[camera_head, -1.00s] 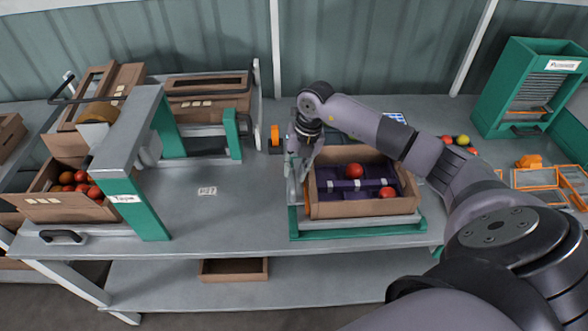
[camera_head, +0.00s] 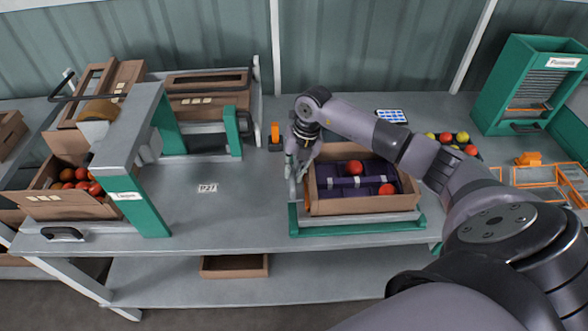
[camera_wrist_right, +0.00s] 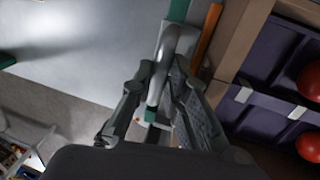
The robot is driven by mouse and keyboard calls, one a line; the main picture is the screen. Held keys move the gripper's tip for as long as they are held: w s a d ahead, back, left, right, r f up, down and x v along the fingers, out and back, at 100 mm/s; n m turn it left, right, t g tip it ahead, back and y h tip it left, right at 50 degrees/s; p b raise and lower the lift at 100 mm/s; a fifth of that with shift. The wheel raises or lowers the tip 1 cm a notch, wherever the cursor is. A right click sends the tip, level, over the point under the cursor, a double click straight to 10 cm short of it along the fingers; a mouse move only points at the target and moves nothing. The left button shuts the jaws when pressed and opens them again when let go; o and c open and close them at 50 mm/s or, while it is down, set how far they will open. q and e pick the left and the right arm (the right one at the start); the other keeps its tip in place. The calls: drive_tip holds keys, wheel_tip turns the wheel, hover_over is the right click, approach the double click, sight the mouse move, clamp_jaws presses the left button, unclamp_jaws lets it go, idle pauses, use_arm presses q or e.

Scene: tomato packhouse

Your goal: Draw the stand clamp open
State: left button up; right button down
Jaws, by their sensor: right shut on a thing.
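The green stand (camera_head: 360,228) holds a brown crate (camera_head: 365,206) with a dark purple insert and two red tomatoes. My right gripper (camera_head: 295,180) points down at the stand's left side, beside the crate's left wall. In the right wrist view, my gripper (camera_wrist_right: 158,100) is shut on a grey, rounded metal bar of the stand clamp (camera_wrist_right: 166,60). An orange strip (camera_wrist_right: 208,38) runs between the bar and the crate wall. In the head view my fingers hide most of the clamp. My left gripper is not in view.
A grey and green frame (camera_head: 140,185) stands at the left over a crate of tomatoes. An orange-topped item (camera_head: 275,134) stands behind my right gripper. A tray of red and yellow-green tomatoes (camera_head: 455,141) is at the right. The bench between frame and stand is mostly clear.

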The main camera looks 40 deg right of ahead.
idle(0.4)
drive_tip(key=w+a, duration=0.1)
drive_tip(key=w+a+b, duration=0.1)
drive_tip(key=a, duration=0.1)
drive_tip(key=shift+w+a+r, duration=0.1)
drive_tip(key=shift+w+a, duration=0.05)
drive_tip(key=shift+a, duration=0.15)
drive_tip(key=c, duration=1.9)
unclamp_jaws()
drive_tip(key=shift+c, duration=0.2)
drive_tip(key=shift+o, duration=0.5)
drive_tip(key=shift+a, duration=0.1)
wheel_tip(320, 180, up, 12)
drive_tip(key=s+d, duration=0.1)
drive_tip(key=d, duration=0.1)
drive_tip(key=shift+s, duration=0.15)
